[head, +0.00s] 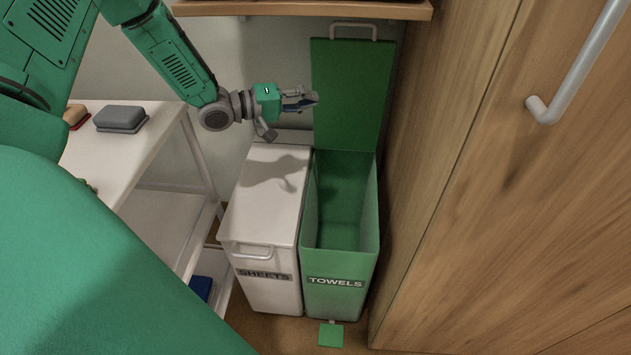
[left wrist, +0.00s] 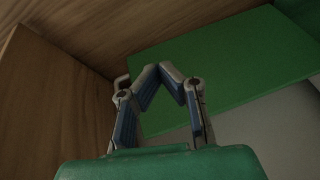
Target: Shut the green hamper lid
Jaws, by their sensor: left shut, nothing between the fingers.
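The green hamper (head: 341,262), marked TOWELS, stands open and looks empty inside. Its green lid (head: 350,95) stands upright at the back edge, with a grey bar handle (head: 354,28) along its top. My left gripper (head: 314,98) is shut and empty. It is above the white hamper, close to the lid's left edge; I cannot tell whether it touches. In the left wrist view the gripper's fingertips (left wrist: 167,66) meet in front of the green lid (left wrist: 225,65). My right gripper is not in view.
A white hamper (head: 265,205) marked SHEETS stands shut at the left. A wooden cabinet (head: 470,180) with a bar handle (head: 580,62) rises close on the right. A wooden shelf (head: 300,9) hangs above. A white side table (head: 150,135) holds a grey case (head: 121,118). A green pedal (head: 330,335) is at the front.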

